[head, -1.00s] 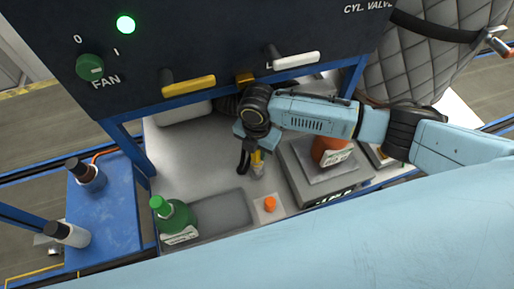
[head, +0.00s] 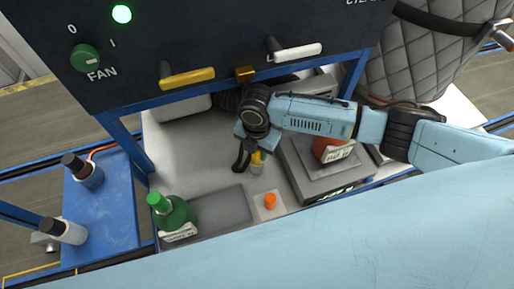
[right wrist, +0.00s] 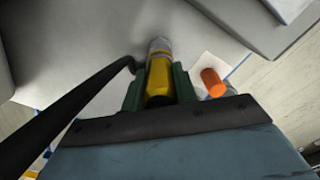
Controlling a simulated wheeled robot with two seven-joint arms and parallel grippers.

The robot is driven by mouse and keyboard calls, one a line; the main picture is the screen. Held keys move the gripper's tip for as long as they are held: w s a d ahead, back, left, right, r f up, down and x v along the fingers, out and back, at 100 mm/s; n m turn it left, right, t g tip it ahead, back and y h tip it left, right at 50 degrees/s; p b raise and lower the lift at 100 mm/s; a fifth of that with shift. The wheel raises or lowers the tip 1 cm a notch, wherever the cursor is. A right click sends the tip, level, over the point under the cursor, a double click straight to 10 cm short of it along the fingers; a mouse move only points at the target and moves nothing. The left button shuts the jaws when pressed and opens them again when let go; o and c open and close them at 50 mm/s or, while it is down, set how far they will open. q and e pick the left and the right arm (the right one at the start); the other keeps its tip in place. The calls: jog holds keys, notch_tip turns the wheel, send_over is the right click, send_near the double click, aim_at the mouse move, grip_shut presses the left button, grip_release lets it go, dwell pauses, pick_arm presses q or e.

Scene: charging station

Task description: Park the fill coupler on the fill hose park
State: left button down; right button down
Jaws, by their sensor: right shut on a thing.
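My right gripper (head: 252,146) is shut on the fill coupler (head: 257,161), low over the grey bench top. In the right wrist view the coupler (right wrist: 160,72) is a yellow body with a pale metal tip, between the two dark green fingers (right wrist: 160,88). A black hose (right wrist: 85,95) curves in beside it on the left. An orange peg or cap (head: 270,200) stands on a small white plate (head: 262,214), just in front of the coupler and apart from it. I cannot tell which fixture is the fill hose park. My left gripper is not in view.
A green bottle (head: 172,214) stands left of a shallow grey tray (head: 225,212). A grey box (head: 305,182) bearing an orange-brown bottle (head: 331,150) stands right of the gripper. The dark panel (head: 220,38) with yellow and white handles overhangs the bench, with blue posts at its sides.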

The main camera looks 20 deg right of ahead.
jog(key=shift+f+b, duration=0.65)
jog(key=shift+f, duration=0.55)
jog(key=c, duration=1)
grip_release()
jog(key=shift+r, duration=0.1)
notch_tip(320, 180, up, 13)
jog(key=shift+r+p, duration=0.15)
jog(key=shift+p, duration=0.15)
